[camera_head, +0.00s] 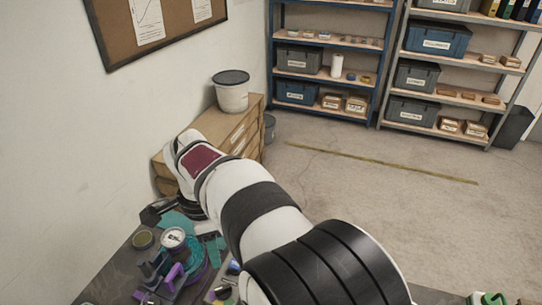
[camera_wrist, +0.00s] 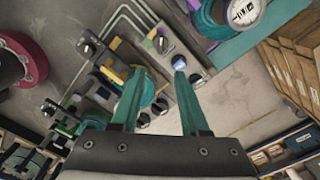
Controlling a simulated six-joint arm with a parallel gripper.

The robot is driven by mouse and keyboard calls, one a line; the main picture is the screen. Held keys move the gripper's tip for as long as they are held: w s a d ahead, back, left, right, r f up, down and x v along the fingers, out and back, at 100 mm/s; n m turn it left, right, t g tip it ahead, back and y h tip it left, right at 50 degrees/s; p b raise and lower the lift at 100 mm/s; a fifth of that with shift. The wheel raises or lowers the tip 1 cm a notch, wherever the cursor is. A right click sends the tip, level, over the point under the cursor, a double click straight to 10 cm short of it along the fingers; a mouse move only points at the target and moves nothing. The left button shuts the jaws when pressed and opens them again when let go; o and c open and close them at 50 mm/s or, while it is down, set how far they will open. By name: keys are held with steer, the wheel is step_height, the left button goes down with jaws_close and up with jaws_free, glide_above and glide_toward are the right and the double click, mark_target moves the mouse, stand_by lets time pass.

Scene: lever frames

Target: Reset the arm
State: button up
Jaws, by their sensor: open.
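My gripper (camera_wrist: 160,70) is open in the wrist view, its two teal fingers apart with nothing held between them. It points at a bench-top panel (camera_wrist: 180,60) with several small knobs. How far the fingertips are from the panel is hard to tell. In the head view my white and black arm reaches out over the workbench (camera_head: 115,268); its fingers are not clearly seen there.
A round gauge (camera_head: 173,238) on a teal fixture and a purple bracket (camera_head: 172,276) crowd the bench beside the arm. A white bucket (camera_head: 231,92) stands on wooden drawers (camera_head: 235,128) near the wall. Shelves (camera_head: 328,80) stand behind; the floor at right is mostly clear.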

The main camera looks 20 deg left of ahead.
steer(key=s+d+r+n+y, duration=0.1)
steer(key=s+d+r, duration=0.15)
steer(key=d, duration=0.95)
steer(key=s+d+r+n, duration=0.2)
steer(key=s+d, duration=0.1)
steer(key=d, duration=0.9)
steer(key=s+d+f+n, duration=0.1)
steer(key=s+d+f, duration=0.2)
steer(key=s+d, duration=0.3)
steer(key=s, duration=0.3)
steer(key=shift+y, duration=0.4)
